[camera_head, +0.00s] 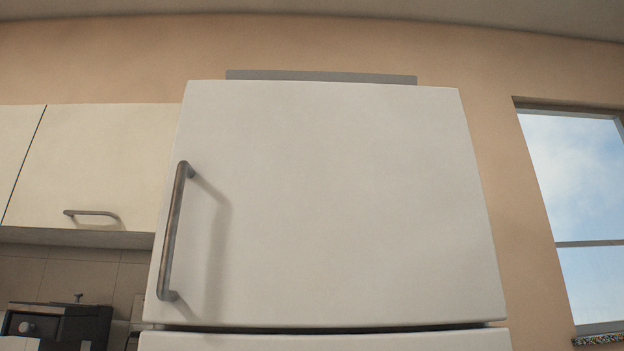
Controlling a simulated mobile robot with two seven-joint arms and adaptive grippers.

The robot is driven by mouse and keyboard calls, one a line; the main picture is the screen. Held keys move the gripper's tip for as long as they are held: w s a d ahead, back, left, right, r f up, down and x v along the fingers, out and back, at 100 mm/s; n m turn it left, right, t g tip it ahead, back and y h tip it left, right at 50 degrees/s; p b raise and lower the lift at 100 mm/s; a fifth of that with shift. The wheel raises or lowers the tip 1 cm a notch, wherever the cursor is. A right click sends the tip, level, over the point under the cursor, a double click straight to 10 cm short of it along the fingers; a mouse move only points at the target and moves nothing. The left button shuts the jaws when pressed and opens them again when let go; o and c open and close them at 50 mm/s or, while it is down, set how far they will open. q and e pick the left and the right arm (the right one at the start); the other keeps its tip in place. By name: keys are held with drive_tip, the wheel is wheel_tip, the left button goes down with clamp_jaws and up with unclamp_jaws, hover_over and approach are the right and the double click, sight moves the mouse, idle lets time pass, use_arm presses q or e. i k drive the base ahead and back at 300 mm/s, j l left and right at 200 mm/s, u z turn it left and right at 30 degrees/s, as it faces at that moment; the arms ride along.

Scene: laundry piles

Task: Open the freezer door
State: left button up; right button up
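The white freezer door (330,205) fills the middle of the head view. It is the upper door of a tall white appliance and looks shut. A grey metal bar handle (173,235) stands upright near its left edge and casts a shadow on the door. A dark gap runs under the door, above a lower white door (325,341) that is cut off at the bottom of the picture. Neither of my grippers is in view, and nothing touches the handle.
A cream wall cabinet (100,165) with a horizontal handle hangs left of the freezer. A dark appliance (60,323) stands below it at the lower left. A window (580,190) is in the wall at the right. No obstacle shows before the freezer door.

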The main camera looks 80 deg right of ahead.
sight(285, 204)
drive_tip(key=z, duration=2.5)
